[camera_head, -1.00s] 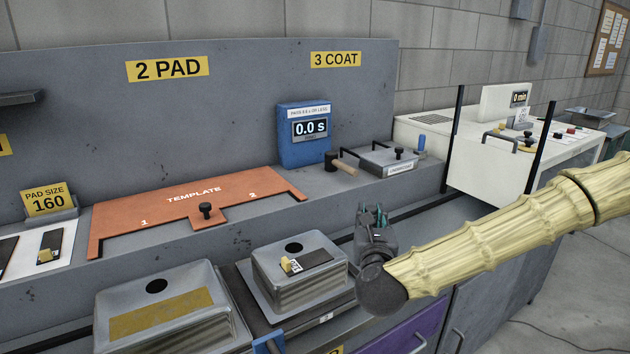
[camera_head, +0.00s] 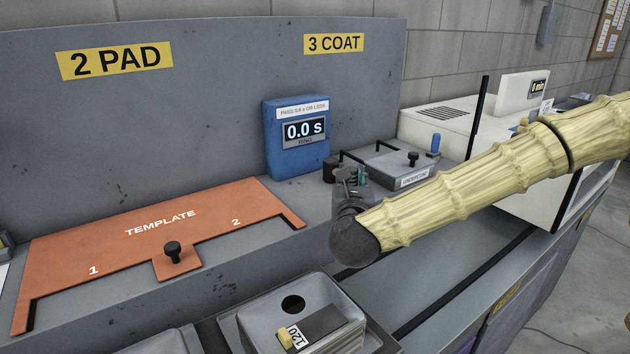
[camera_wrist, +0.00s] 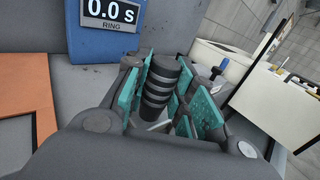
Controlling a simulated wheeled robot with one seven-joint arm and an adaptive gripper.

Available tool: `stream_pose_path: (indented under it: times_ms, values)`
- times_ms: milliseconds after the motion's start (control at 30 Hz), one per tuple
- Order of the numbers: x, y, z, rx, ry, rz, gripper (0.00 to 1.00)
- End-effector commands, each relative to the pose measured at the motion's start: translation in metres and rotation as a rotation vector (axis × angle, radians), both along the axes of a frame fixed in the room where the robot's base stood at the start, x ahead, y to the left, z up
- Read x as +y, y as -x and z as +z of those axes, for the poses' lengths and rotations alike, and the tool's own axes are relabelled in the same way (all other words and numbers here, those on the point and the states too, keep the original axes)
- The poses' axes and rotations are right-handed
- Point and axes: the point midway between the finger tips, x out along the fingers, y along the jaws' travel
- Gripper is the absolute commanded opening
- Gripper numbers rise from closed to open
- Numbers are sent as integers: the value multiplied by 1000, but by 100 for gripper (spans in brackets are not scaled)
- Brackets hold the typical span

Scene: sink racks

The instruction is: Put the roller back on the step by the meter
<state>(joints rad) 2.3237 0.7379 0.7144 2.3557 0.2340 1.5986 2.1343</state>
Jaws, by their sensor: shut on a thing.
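The roller (camera_head: 329,170) shows its dark head on the grey step (camera_head: 290,205), just in front of the blue meter (camera_head: 296,138). Its wooden handle is hidden by my gripper (camera_head: 351,180), which is at the roller. In the wrist view the dark ribbed roller head (camera_wrist: 160,78) sits between and beyond the teal finger pads of my gripper (camera_wrist: 168,95). My gripper is shut on the roller. I cannot tell whether the roller touches the step. The meter (camera_wrist: 105,30) reads 0.0 s and stands just behind the roller.
An orange template (camera_head: 165,235) with a black knob lies left on the step. A grey lidded box (camera_head: 400,163) with a black handle is close right of my gripper. A metal box (camera_head: 262,325) stands lower in front. A white machine (camera_head: 440,127) is at the right.

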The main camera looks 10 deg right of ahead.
Motion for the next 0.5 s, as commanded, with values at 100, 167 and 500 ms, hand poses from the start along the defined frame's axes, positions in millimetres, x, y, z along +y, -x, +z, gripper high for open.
stream_pose_path:
  times_ms: [100,167,500]
  values:
    - [11,-20,0,0,2,0,1]
    - [15,-30,-1,-1,2,-1,1]
    - [45,-86,-7,0,2,2,1]
